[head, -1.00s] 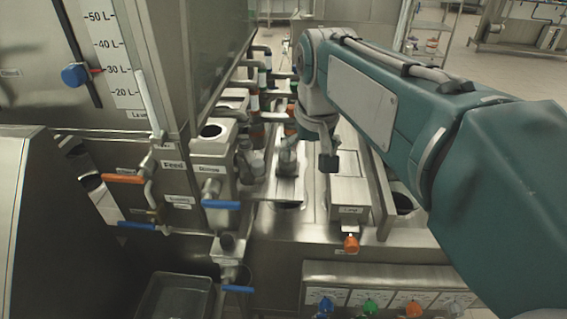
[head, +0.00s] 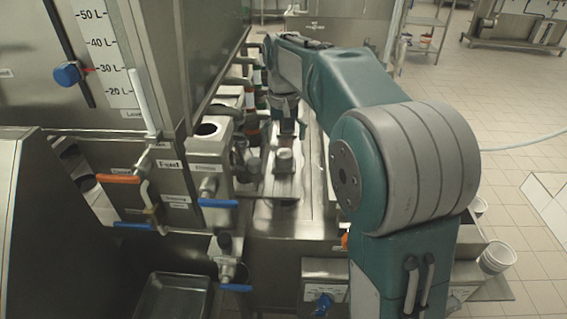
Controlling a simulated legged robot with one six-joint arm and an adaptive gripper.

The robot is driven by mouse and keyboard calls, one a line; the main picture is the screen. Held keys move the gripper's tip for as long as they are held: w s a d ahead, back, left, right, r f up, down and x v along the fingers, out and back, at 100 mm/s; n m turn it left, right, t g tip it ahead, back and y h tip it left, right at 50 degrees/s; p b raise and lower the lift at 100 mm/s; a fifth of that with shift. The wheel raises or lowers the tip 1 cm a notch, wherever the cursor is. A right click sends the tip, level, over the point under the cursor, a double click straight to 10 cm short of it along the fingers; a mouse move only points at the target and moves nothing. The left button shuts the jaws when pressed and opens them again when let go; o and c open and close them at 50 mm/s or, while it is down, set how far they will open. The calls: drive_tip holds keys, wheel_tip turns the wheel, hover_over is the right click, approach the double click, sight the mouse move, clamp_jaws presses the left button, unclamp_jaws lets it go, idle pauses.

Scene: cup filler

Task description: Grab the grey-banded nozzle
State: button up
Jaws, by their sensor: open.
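Several metal nozzles with coloured bands (head: 250,98) stand in a row behind the steel filler block, at the middle left of the head view. White, green and orange-red bands show there. They are small and crowded, and I cannot single out the grey band. My gripper (head: 286,132) is at the end of my arm, reaching forward to the right of this row. It points down over the steel deck and is open, with nothing seen in it. My wrist hides part of the nozzle row and the deck behind it.
A small grey cylindrical fitting (head: 284,160) stands just in front of my gripper. Blue-handled (head: 218,203) and orange-handled (head: 118,179) valves stick out at the left. A tall steel tank (head: 150,60) stands at the left. Tiled floor (head: 510,110) is open at the right.

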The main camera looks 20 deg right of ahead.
sight(283, 153)
drive_tip(key=f, duration=0.5)
drive_tip(key=shift+w+f, duration=0.25)
drive_tip(key=shift+f, duration=0.05)
clamp_jaws()
